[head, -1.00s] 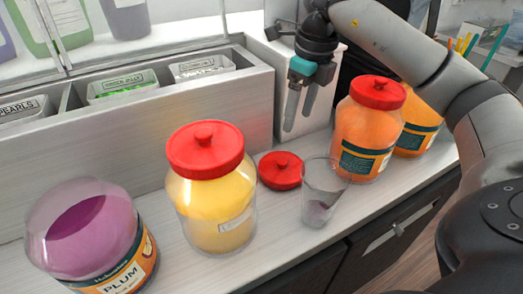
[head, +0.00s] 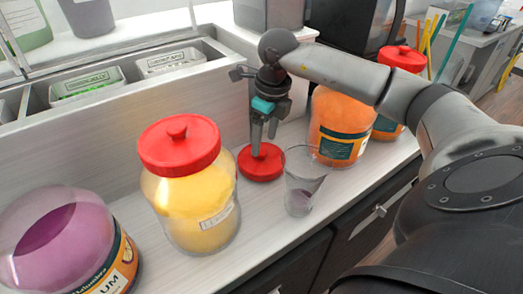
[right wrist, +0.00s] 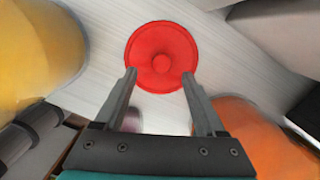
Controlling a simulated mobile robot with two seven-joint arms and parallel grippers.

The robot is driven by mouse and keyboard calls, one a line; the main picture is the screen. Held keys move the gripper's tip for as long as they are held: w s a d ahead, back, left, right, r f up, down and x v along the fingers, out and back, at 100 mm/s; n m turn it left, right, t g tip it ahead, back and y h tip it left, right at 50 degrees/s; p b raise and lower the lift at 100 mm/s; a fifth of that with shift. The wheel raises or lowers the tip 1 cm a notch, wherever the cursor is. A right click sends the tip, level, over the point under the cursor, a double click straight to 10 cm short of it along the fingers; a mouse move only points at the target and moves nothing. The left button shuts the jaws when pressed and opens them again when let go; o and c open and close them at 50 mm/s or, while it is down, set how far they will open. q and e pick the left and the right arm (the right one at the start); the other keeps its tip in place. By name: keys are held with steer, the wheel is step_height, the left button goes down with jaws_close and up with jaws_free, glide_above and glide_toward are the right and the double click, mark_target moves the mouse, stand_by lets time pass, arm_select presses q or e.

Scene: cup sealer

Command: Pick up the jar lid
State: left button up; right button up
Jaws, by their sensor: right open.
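A loose red jar lid (head: 259,167) with a round knob lies flat on the counter, between the yellow jar and a clear cup. My right gripper (head: 263,148) points down just over the lid, with its fingers close to the knob. In the right wrist view the lid (right wrist: 161,35) lies ahead of the open fingertips of my right gripper (right wrist: 160,77), with the knob centred between and slightly beyond them. Nothing is between the fingers. A lidless jar of purple plum (head: 60,240) stands at the lower left. My left gripper is not in view.
A yellow jar (head: 190,195) with its red lid on stands left of the loose lid. The clear cup (head: 302,185) is close on its right. Orange jars (head: 340,125) stand farther right. A raised bin ledge (head: 180,100) runs behind.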

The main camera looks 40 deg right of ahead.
mark_target(262, 152)
steer(key=f, duration=0.4)
steer(key=shift+w, duration=0.4)
steer(key=shift+c, duration=0.2)
jaws_close()
